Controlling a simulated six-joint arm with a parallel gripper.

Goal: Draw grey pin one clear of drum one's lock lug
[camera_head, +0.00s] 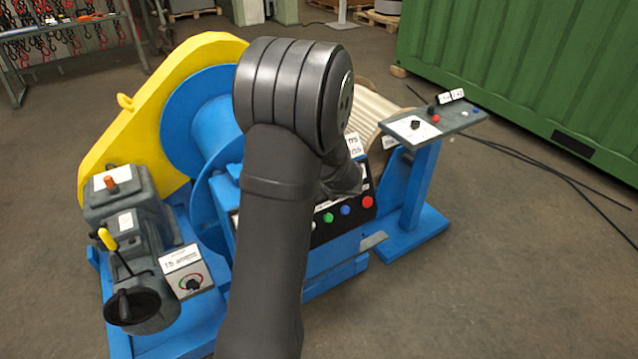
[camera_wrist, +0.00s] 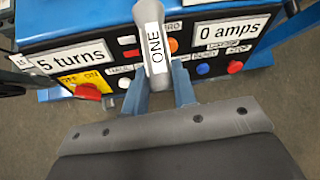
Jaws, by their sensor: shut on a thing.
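A grey pin (camera_wrist: 148,17) with a white label reading "ONE" stands out in the middle of the wrist view. My gripper (camera_wrist: 158,82) has its two blue fingers on either side of the pin's lower part and is shut on it. The pin's far end and the lock lug cannot be made out, so I cannot tell whether the pin sits in the lug. In the head view my dark arm covers the gripper and the pin. A blue drum (camera_head: 182,126) shows left of the arm; I cannot read a number on it.
A control panel (camera_wrist: 108,50) with "5 turns" and "0 amps" displays and several buttons lies close behind the pin. A yellow guard (camera_head: 150,110) and a grey motor (camera_head: 135,235) stand at left. A blue pedestal (camera_head: 418,190) with a small console stands at right.

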